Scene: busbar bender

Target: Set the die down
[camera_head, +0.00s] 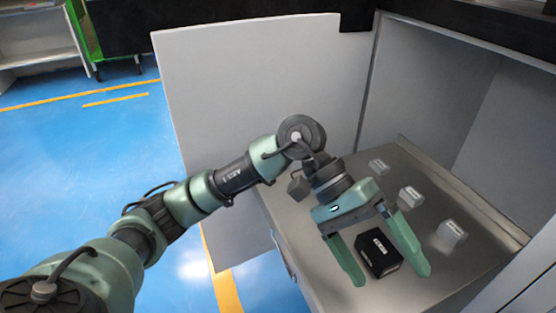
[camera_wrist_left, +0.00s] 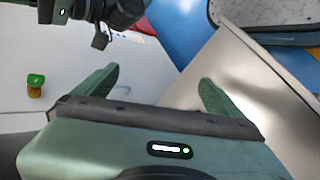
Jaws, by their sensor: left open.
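The die is a small black block (camera_head: 379,253) with a white label on top. It shows in the head view on the grey metal shelf (camera_head: 312,234) of the cabinet, and looks to rest there upright. My left gripper (camera_head: 392,274) is open, with one green finger on each side of the die. A gap shows between the left finger and the die; the right finger is close beside it, and I cannot tell whether it touches. In the left wrist view the fingers of the left gripper (camera_wrist_left: 156,90) are spread and the die does not show.
Several light grey blocks stand on the shelf to the right: a back one (camera_head: 378,166), a middle one (camera_head: 411,196) and a front one (camera_head: 452,232). The open white door (camera_head: 240,85) stands behind my left arm. Cabinet walls (camera_head: 430,85) enclose the back and right.

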